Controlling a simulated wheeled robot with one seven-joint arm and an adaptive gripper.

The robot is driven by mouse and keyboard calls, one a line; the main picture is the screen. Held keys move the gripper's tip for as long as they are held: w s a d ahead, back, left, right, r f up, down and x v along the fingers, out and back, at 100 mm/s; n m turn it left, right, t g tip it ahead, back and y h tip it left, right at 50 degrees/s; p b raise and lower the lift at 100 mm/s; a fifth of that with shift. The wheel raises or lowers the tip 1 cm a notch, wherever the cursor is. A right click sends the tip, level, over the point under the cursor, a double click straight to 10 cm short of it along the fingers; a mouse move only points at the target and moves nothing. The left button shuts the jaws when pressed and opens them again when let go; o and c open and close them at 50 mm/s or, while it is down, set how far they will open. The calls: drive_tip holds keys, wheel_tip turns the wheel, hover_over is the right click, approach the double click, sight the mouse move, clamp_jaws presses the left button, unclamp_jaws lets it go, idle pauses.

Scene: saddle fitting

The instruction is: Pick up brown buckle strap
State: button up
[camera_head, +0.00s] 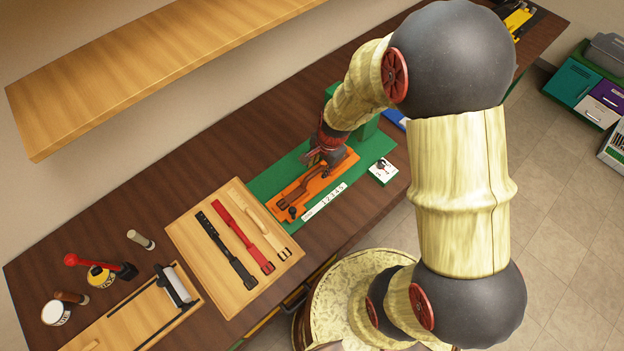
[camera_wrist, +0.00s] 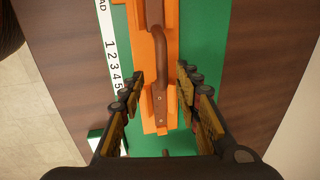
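A brown strap-like piece (camera_head: 312,188) lies along an orange fixture (camera_head: 285,200) on a green mat. It has a raised curved part. In the wrist view the brown piece (camera_wrist: 160,70) runs lengthwise between my fingers, on the orange fixture (camera_wrist: 150,124). My gripper (camera_head: 325,157) is over the far right end of the fixture. In the wrist view my gripper (camera_wrist: 160,78) is open, with one finger on each side of the brown piece and nothing held. I cannot make out a buckle on this piece.
A wooden board (camera_head: 185,240) left of the mat holds a black strap (camera_head: 226,250), a red strap (camera_head: 245,238) and a tan, wood-coloured strap (camera_head: 264,222). A numbered white ruler (camera_head: 322,203) and a small white box (camera_head: 382,172) lie near the fixture. A shelf (camera_head: 150,70) overhangs behind.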

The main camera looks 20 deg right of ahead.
sight(317, 171)
drive_tip(key=f, duration=0.1)
drive_tip(key=w+f, duration=0.1)
drive_tip(key=f, duration=0.1)
drive_tip(key=f+b, duration=0.1)
drive_tip(key=f, duration=0.1)
drive_tip(key=shift+w+a+f, duration=0.15)
drive_tip(key=shift+a, duration=0.1)
drive_tip(key=c, duration=0.4)
clamp_jaws()
